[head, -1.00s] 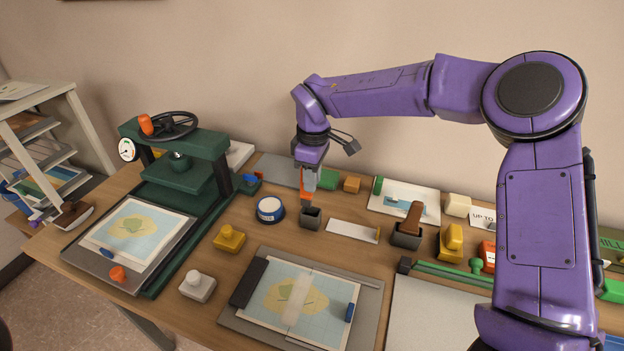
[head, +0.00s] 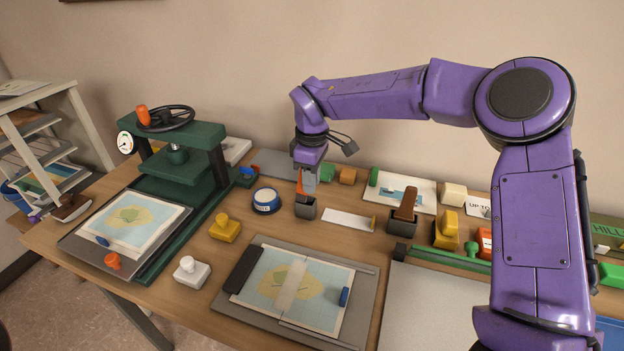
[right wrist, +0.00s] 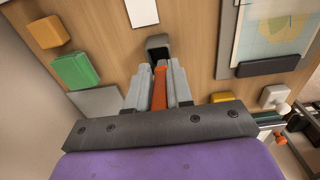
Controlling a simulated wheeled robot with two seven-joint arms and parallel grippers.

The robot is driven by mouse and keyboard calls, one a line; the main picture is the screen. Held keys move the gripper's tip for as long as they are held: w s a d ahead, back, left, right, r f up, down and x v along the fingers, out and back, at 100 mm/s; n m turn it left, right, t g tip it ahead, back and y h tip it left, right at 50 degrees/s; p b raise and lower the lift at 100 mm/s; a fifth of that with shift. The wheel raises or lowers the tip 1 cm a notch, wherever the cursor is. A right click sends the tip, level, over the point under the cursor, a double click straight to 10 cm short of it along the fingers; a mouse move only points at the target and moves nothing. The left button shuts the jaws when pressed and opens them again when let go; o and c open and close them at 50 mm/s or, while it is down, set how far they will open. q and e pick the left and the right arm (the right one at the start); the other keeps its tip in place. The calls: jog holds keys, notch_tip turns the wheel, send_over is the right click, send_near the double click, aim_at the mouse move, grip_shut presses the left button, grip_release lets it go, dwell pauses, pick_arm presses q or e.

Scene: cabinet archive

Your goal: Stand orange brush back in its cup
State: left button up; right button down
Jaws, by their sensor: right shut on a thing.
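My right gripper (head: 303,177) is shut on the orange brush (head: 300,186), which hangs roughly upright below the fingers. The small dark grey cup (head: 305,210) stands on the table directly under it. In the head view the brush's lower end meets the cup's mouth. In the right wrist view the brush (right wrist: 159,88) sits between the grey fingers (right wrist: 158,80), and the cup (right wrist: 158,44) lies just beyond the tips. How far the brush is inside the cup cannot be told. My left gripper is not in view.
A round blue-and-white tin (head: 265,200) stands left of the cup. A white strip (head: 347,220) lies to its right, then a grey holder (head: 402,228) with a brown handle. Green (head: 327,172) and orange (head: 348,176) blocks lie behind. A green press (head: 178,165) stands at left.

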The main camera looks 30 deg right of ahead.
jog(key=shift+s+f, duration=0.15)
jog(key=shift+f, duration=0.55)
jog(key=c, duration=0.9)
grip_release()
jog(key=shift+c, duration=0.2)
jog(key=shift+r, duration=0.1)
jog(key=shift+w+r+p, duration=0.2)
jog(key=shift+r+p, duration=0.05)
jog(key=shift+r, duration=0.2)
jog(key=shift+w+r+p, duration=0.2)
jog(key=shift+r+p, duration=0.05)
jog(key=shift+r, duration=0.2)
notch_tip(320, 180, up, 3)
jog(key=shift+s+r+p, duration=0.1)
jog(key=shift+r+p, duration=0.1)
jog(key=shift+p, duration=0.5)
jog(key=shift+d+r+p, duration=0.1)
jog(key=shift+r+p, duration=0.35)
jog(key=shift+r, duration=0.55)
